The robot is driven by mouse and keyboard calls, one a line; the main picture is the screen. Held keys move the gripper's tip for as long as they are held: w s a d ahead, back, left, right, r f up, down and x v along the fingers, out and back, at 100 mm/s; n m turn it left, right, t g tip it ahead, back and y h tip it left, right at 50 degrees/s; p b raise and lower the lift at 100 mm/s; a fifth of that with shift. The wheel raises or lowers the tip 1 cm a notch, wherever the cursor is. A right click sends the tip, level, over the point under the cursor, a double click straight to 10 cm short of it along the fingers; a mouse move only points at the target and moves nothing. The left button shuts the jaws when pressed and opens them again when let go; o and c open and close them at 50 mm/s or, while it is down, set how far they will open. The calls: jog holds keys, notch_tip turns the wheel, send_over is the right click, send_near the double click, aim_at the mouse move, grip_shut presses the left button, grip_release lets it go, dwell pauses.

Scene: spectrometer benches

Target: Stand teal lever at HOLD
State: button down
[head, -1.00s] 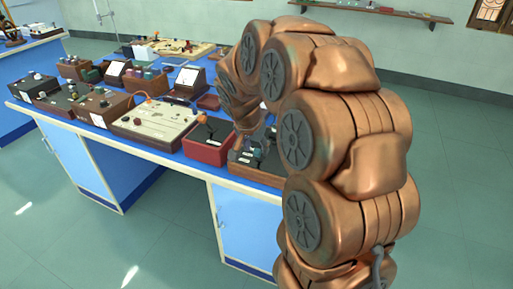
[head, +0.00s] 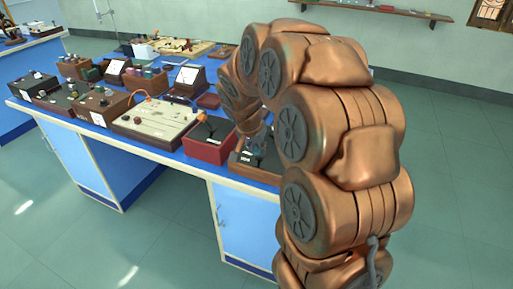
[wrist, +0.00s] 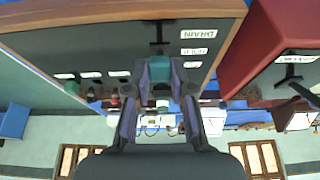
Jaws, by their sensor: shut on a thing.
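The teal lever's grip (wrist: 160,72) shows between the fingers of my gripper (wrist: 160,82) in the wrist view. The fingers are shut on it. It belongs to a dark panel (wrist: 110,48) with a wooden edge. A column of small white labels (wrist: 198,33) runs beside the lever; the top one seems to read DRAIN upside down. Which label the lever stands at cannot be told. In the head view the panel's box (head: 240,158) is mostly behind my arm, and the lever cannot be made out.
A red box (head: 207,147) with its own lever stands just left of the panel; it also shows in the wrist view (wrist: 262,45). Several knobs (wrist: 71,88) sit along the panel. A cream board (head: 150,122) and other instruments fill the blue bench further left.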

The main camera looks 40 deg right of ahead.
jog(key=shift+w+d+r+y+p, duration=0.25)
jog(key=shift+w+d+y+p, duration=0.05)
jog(key=shift+y+p, duration=0.1)
jog(key=shift+w+d+r+g+y+p, duration=0.1)
jog(key=shift+w+d+g+y+p, duration=0.25)
jog(key=shift+d+g+y, duration=0.3)
jog(key=shift+w+d+r+g+y+p, duration=0.1)
jog(key=shift+w+d+g+y+p, duration=0.25)
jog(key=shift+y, duration=0.5)
jog(key=shift+d+f+g+y, duration=0.1)
jog(key=shift+d+g+y, duration=0.05)
jog(key=shift+g+y, duration=0.2)
jog(key=shift+s, duration=0.1)
jog(key=c, duration=1)
grip_release()
notch_tip(320, 180, up, 12)
jog(key=d, duration=0.1)
jog(key=shift+w, duration=0.3)
